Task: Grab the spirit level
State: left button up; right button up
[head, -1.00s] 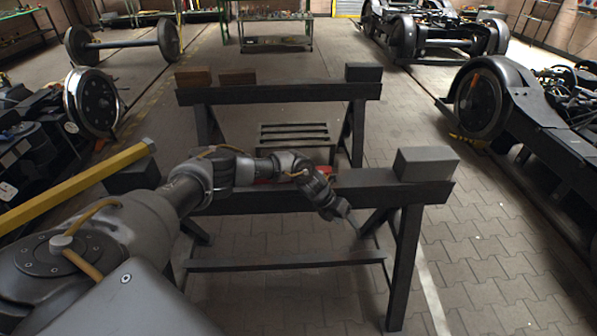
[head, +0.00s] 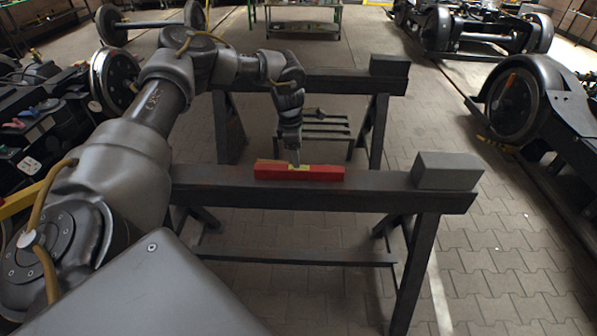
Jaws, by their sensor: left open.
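The spirit level (head: 325,174) is a red bar with a pale patch near its middle. It lies along the top beam of the near dark trestle (head: 385,192). My left gripper (head: 296,163) points down from above at the middle of the level, its fingertips at or just above the pale patch. It is open. I cannot tell whether the fingers touch the level or straddle it. My right gripper is not in view.
A grey block (head: 447,171) sits on the near trestle's right end. Another block (head: 389,66) sits on the far trestle. A slatted stool (head: 330,130) stands between the trestles. Bogies with wheels (head: 513,108) stand at right; the paved floor at lower right is clear.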

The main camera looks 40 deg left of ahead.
aim_at(299, 169)
pick_arm(q)
jog(key=f, duration=0.2)
jog(key=shift+w+d+f, duration=0.2)
jog(key=shift+w+f, duration=0.15)
jog(key=shift+w, duration=0.05)
jog(key=shift+a+f, duration=0.1)
jog(key=shift+f, duration=0.1)
jog(key=shift+s, duration=0.15)
jog(key=f, duration=0.3)
jog(key=f+p, duration=0.1)
jog(key=f, duration=0.1)
jog(key=shift+w+a, duration=0.1)
jog(key=shift+w, duration=0.3)
jog(key=shift+c, duration=0.5)
jog(key=c, duration=1.2)
jog(key=shift+o, duration=0.2)
